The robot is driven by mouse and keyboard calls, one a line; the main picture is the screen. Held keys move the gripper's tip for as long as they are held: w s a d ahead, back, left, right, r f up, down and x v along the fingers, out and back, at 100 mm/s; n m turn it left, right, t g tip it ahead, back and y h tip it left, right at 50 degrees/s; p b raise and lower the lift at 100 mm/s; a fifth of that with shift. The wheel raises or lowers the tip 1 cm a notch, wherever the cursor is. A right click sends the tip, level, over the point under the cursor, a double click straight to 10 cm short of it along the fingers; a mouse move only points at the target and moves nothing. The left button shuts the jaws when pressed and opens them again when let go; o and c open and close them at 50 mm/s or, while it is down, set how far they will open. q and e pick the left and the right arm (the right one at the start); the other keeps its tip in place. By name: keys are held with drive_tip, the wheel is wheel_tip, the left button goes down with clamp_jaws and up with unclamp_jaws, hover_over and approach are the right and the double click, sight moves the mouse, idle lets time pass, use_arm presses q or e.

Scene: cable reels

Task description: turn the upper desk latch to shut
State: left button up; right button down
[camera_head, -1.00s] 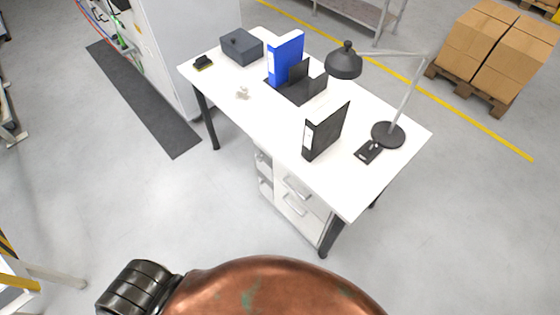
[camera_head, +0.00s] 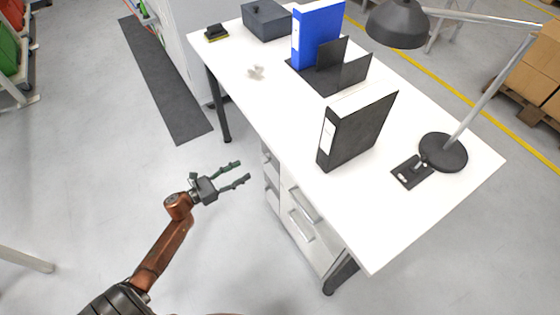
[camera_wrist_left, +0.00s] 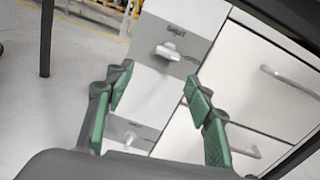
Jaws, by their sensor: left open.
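The upper desk latch (camera_wrist_left: 168,50) is a light grey knob on a grey plate, on the white drawer unit's side under the desk. Its handle lies roughly sideways, tilting down to the right; the small lettering around it is unreadable. A similar lower latch (camera_wrist_left: 130,138) sits below it on its own grey plate. My left gripper (camera_head: 244,170) is open and empty, just left of the drawer unit (camera_head: 304,232) in the head view. In the wrist view its green-padded fingers (camera_wrist_left: 157,82) are spread, with the upper latch beyond and above their tips, apart from them. My right gripper is out of view.
The white desk top (camera_head: 240,85) overhangs the unit. It bears a black binder (camera_head: 358,130), a blue binder (camera_head: 318,35), a lamp (camera_head: 443,152) and a grey box (camera_head: 266,20). A dark desk leg (camera_head: 341,275) stands at the near corner.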

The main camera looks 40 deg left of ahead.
sight(265, 158)
use_arm(q)
drive_tip(key=w+d+r+m+b, duration=0.1)
drive_tip(key=w+d+m+b, duration=0.1)
drive_tip(key=w, duration=0.5)
drive_tip(key=shift+w+d+r+h, duration=0.15)
drive_tip(key=shift+w+d+h, duration=0.25)
drive_tip(key=shift+d, duration=0.5)
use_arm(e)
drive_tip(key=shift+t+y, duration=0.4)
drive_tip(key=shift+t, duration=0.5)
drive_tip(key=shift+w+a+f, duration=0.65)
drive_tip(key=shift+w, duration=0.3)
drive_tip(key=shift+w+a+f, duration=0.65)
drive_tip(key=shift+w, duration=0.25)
use_arm(q)
drive_tip(key=shift+c, duration=0.3)
drive_tip(key=c, duration=1.1)
